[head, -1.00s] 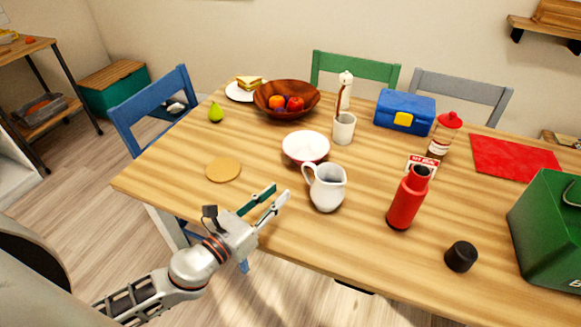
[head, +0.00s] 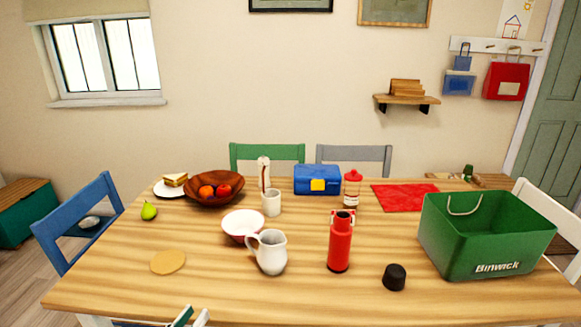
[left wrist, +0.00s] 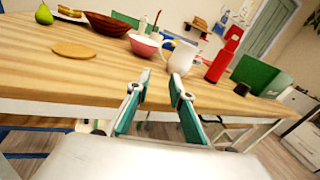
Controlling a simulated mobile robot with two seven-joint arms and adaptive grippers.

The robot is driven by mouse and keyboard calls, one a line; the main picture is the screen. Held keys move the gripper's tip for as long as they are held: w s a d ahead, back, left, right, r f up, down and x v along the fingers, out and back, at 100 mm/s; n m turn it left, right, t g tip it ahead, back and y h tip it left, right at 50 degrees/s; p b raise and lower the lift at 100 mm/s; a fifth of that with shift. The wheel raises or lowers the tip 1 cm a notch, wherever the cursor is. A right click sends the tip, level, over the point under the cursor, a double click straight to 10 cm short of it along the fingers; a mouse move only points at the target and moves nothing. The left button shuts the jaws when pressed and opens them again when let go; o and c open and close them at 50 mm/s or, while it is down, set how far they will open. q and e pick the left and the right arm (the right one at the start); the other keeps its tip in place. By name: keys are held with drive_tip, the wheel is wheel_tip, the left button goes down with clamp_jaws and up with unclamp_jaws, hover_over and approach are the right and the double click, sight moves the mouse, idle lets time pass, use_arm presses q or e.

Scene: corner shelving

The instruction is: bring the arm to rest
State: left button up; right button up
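My left gripper shows only by its fingertips (head: 190,317) at the bottom edge of the head view. In the left wrist view the left gripper (left wrist: 161,82) has its two fingers apart with nothing between them. It is at the near edge of the wooden table (head: 110,290), in front of the white pitcher (head: 270,252) and the bowl (left wrist: 145,45). My right gripper is in neither view.
On the table stand a red bottle (head: 340,245), a black cap (head: 394,277), a green crate (head: 480,235), a blue lunchbox (head: 317,180), a wooden bowl (head: 214,188) and a round coaster (head: 168,262). A blue chair (head: 75,220) is at the left. The front-left tabletop is mostly clear.

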use_arm(q)
drive_tip(key=s+f+n+g+y+p, duration=0.1)
drive_tip(key=s+f+n, duration=0.4)
drive_tip(key=n, duration=0.6)
drive_tip(key=s+d+f+n+g+y+p, duration=0.1)
drive_tip(key=s+f+n+g, duration=0.2)
drive_tip(key=s+f+n, duration=0.3)
drive_tip(key=s+f+n+g+y+p, duration=0.1)
drive_tip(key=s+f+n, duration=0.5)
drive_tip(key=n, duration=1)
wheel_tip(320, 180, down, 3)
drive_tip(key=shift+d+r+n+g, duration=0.15)
drive_tip(key=shift+n+g, duration=0.25)
drive_tip(key=shift+g, duration=0.5)
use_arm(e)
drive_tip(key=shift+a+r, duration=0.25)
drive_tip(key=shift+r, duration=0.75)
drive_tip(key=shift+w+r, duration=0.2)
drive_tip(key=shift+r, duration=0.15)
